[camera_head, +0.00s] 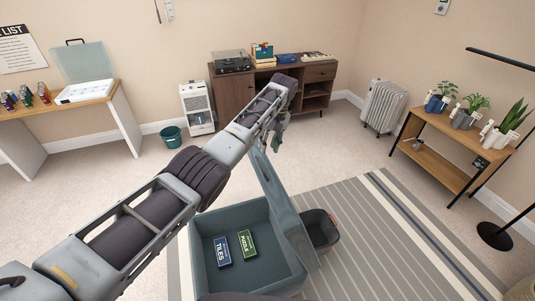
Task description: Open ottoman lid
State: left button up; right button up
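The ottoman (203,262) is a blue-grey open box at the lower middle, on a striped rug. Its lid (281,195) stands raised along the box's right side, seen nearly edge-on and leaning. Inside lie a blue box marked TILES (222,251) and a green box marked PUZZLE (247,243). My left arm reaches in from the lower left across the view. My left gripper (276,142) points down by the lid's far upper end. It is small and partly hidden, so I cannot tell its opening or whether it touches the lid. My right gripper is not in view.
A dark bin (321,229) stands just right of the lid. A plant shelf (440,147) and floor lamp (495,236) are at right, a radiator (384,106) and record cabinet (233,93) at back, a desk (110,101) at left. The rug (390,250) has free room at right.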

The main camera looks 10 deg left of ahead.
pick_arm(q)
jog(key=v, duration=0.3)
jog(key=shift+r, duration=0.1)
dwell(0.4)
